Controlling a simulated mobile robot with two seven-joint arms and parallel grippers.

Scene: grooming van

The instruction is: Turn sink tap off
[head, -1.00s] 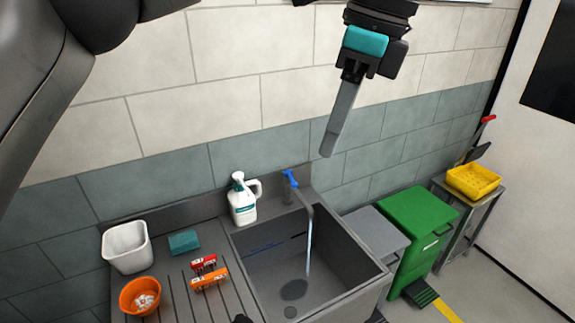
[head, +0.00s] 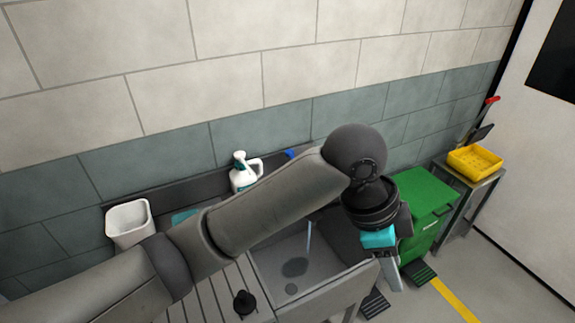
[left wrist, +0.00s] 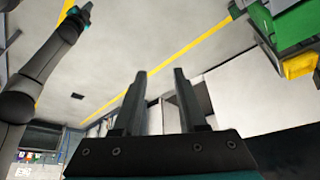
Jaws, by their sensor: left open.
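The sink tap's blue handle (head: 290,153) shows above my left arm in the head view; the spout is hidden behind the arm. A thin stream of water (head: 309,237) still falls into the grey sink (head: 280,272). My left gripper (head: 395,283) is in front of the sink's right side, pointing down, apart from the tap. In the left wrist view, its fingers (left wrist: 161,97) are spread with nothing between them. Another arm of mine, with a teal-marked gripper (left wrist: 80,14), shows small at upper left there; its jaws are unclear.
A white pump bottle (head: 243,172) stands left of the tap. A white tub (head: 129,222) is on the drainboard at left. A green bin (head: 425,205) stands right of the sink, with a yellow tray (head: 474,160) on a stand beyond. My left arm covers much of the drainboard.

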